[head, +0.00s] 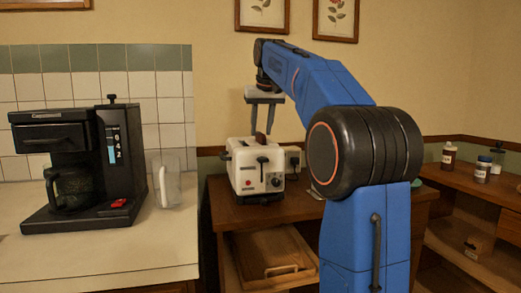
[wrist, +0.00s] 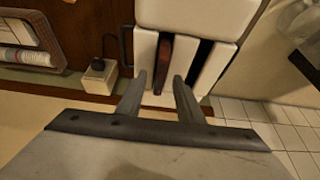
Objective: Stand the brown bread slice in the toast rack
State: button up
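The brown bread slice (head: 260,138) stands on edge in a slot of the white toaster (head: 243,170), its top poking out. In the wrist view the slice (wrist: 165,62) shows as a brown strip in the left slot of the toaster (wrist: 200,15); the right slot looks dark and empty. My gripper (head: 262,131) is open and empty, pointing down just above the slice. In the wrist view its fingers (wrist: 159,78) lie on either side of the slice's line, apart from it. I cannot make out a toast rack for certain; my arm hides part of the table.
A coffee maker (head: 75,160) and clear pitcher (head: 168,180) stand on the left counter. Bottles (head: 482,170) stand on the right shelf.

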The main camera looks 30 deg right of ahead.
jog(key=shift+w+f, duration=0.2)
jog(key=shift+f, duration=0.4)
grip_shut()
jog(key=shift+r, duration=0.15)
